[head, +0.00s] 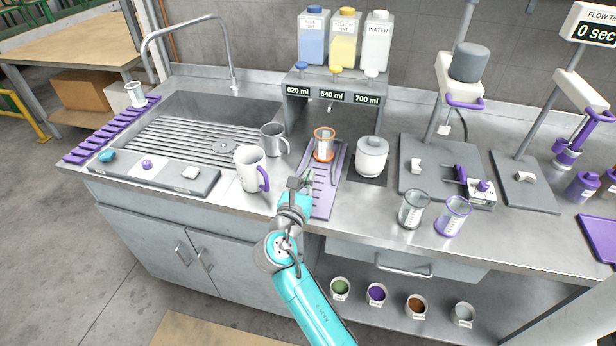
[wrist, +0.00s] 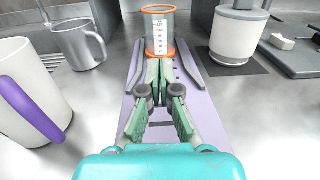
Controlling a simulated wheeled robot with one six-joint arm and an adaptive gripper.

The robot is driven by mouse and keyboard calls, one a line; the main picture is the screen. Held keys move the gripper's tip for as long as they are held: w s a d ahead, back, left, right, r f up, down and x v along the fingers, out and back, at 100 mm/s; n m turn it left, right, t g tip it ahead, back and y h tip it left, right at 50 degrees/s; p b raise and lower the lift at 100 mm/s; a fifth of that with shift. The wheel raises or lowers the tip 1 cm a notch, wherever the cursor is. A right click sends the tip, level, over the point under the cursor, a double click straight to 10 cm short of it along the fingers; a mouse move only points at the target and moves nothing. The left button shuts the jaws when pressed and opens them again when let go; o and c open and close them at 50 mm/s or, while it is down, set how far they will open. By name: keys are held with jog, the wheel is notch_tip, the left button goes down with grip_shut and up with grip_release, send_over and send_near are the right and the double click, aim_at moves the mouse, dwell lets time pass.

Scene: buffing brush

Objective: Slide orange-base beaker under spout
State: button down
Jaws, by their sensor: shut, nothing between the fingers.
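The orange-base beaker (head: 324,145) stands upright on the purple slotted tray (head: 322,204), near its far end, between two low grey guide rails. It also shows in the wrist view (wrist: 158,32), clear with measuring marks and an orange ring near the bottom. My gripper (head: 307,180) is shut and empty, low over the tray on the near side of the beaker. In the wrist view its fingertips (wrist: 159,65) reach the beaker's near side; I cannot tell whether they touch. The dispenser (head: 333,93) stands behind, with blue, yellow and water bottles above small coloured taps.
A white mug with purple handle (head: 250,168) and a metal mug (head: 273,140) stand left of the tray. A white lidded pot (head: 371,157) stands close on the right. Two empty beakers (head: 412,209) (head: 453,216) stand farther right.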

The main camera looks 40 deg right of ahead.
aim_at(322, 147)
jog(key=x, duration=1)
jog(key=shift+w+d, duration=0.25)
jog(key=shift+d, duration=0.05)
